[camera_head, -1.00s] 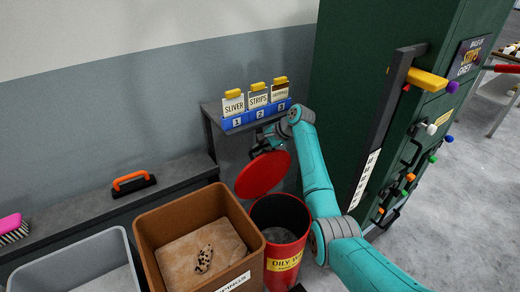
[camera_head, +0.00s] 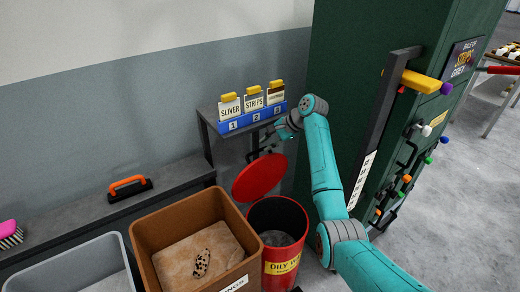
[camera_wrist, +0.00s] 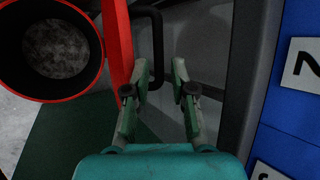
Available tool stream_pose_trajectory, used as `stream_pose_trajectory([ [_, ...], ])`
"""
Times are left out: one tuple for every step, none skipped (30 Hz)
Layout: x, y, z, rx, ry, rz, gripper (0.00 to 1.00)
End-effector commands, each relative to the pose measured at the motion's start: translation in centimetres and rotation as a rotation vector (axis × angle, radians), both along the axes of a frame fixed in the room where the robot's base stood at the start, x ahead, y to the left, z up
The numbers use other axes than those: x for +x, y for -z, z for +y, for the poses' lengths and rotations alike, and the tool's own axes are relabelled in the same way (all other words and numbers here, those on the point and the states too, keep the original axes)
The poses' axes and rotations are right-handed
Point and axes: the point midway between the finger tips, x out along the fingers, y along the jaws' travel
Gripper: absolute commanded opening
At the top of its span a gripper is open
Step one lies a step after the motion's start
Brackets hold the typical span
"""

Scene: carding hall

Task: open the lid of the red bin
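The red bin (camera_head: 283,262) with a yellow label stands on the floor right of the brown box. Its round red lid (camera_head: 260,178) is raised, tilted back above the far left of the rim, and the bin's mouth is open. In the wrist view the open bin (camera_wrist: 100,75) is at upper left, with the lid (camera_wrist: 118,40) seen edge-on and its dark handle (camera_wrist: 158,40) beside it. My gripper (camera_wrist: 161,70) is open and empty, its fingers apart just short of the handle. In the head view it is partly hidden behind my wrist, above the lid.
A shelf (camera_head: 203,128) carries a blue rack (camera_head: 254,116) with several labelled cards, close to my gripper. A brown box (camera_head: 150,258) and a grey bin (camera_head: 40,277) stand to the left. A green cabinet (camera_head: 345,80) with protruding knobs stands to the right.

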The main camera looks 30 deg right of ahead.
Motion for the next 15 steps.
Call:
stream_pose_trajectory([
  [-0.5,-0.8,-0.5,-0.001,0.002,-0.002,0.25],
  [-0.7,-1.2,-0.7,-0.001,0.001,-0.003,0.25],
  [-1.1,-1.6,-0.9,-0.002,0.001,-0.001,0.25],
  [-1.3,-2.0,-1.1,-0.002,0.001,-0.001,0.25],
  [-1.5,-2.3,-1.3,-0.002,0.001,-0.002,0.25],
  [-1.7,-2.7,-1.5,-0.001,0.001,-0.001,0.25],
  [-1.9,-2.9,-1.6,-0.002,0.001,0.0,0.25],
  [-2.0,-3.1,-1.7,0.0,0.001,0.0,0.25],
  [-2.2,-3.3,-1.8,0.0,0.001,0.0,0.25],
  [-2.3,-3.4,-1.9,0.0,0.001,0.0,0.25],
  [-2.3,-3.5,-1.9,-0.001,0.001,0.0,0.25],
  [-2.4,-3.6,-1.9,-0.001,0.001,0.0,0.25],
  [-2.5,-3.7,-2.0,-0.001,0.001,0.0,0.25],
  [-2.5,-3.7,-2.0,0.0,0.0,0.001,0.25],
  [-2.5,-3.7,-2.0,0.0,0.0,0.001,0.25],
])
